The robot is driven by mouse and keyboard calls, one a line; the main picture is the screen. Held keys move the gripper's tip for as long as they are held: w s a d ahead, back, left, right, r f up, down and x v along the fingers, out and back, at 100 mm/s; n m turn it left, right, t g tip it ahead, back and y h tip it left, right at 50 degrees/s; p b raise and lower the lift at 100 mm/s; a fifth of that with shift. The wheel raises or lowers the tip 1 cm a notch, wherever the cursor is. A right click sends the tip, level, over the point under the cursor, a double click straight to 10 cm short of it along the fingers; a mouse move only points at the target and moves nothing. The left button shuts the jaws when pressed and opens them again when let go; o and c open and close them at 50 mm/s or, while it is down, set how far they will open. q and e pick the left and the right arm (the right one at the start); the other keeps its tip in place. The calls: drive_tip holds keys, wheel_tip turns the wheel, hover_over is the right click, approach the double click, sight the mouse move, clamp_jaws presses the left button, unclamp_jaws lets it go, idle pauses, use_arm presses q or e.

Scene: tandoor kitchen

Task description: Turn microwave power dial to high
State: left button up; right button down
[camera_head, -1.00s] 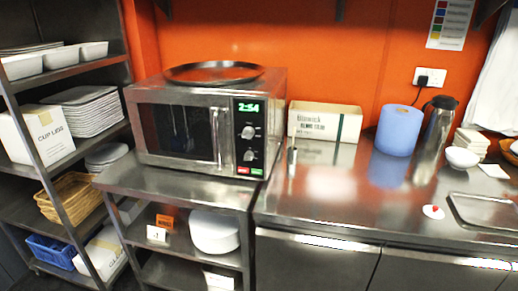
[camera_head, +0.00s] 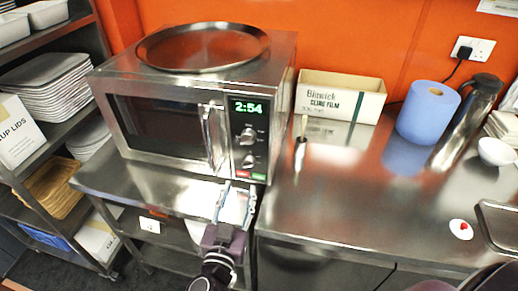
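The steel microwave (camera_head: 165,125) stands on a steel shelf unit, its door shut. Its control panel, right of the door handle (camera_head: 214,135), has a green display (camera_head: 248,107) reading 2:54. Below it are an upper dial (camera_head: 249,135) and a lower dial (camera_head: 248,161); their labels are too small to read. Red and green buttons lie under the dials. My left gripper (camera_head: 237,193) is open and empty, just below the panel in the picture, fingers pointing up towards it. It appears apart from both dials. My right gripper is out of view; a dark part of me shows at bottom right.
A round steel tray (camera_head: 203,46) lies on top of the microwave. On the counter to the right are a small steel cylinder (camera_head: 300,150), a cling film box (camera_head: 340,95), a blue roll (camera_head: 428,112) and a flask (camera_head: 468,120). The counter front (camera_head: 350,210) is mostly clear.

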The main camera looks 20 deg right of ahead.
sight(248, 166)
use_arm(q)
drive_tip(key=w+d, duration=0.1)
drive_tip(key=w, duration=0.1)
drive_tip(key=w+d+r, duration=0.1)
drive_tip(key=w+d, duration=0.1)
drive_tip(key=w+d+p, duration=0.1)
drive_tip(key=w, duration=0.1)
drive_tip(key=shift+w+d+r, duration=0.3)
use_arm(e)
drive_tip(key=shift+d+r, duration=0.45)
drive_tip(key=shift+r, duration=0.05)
use_arm(q)
clamp_jaws()
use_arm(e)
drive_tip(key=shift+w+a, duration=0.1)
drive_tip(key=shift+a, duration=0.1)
use_arm(q)
drive_tip(key=shift+f, duration=0.1)
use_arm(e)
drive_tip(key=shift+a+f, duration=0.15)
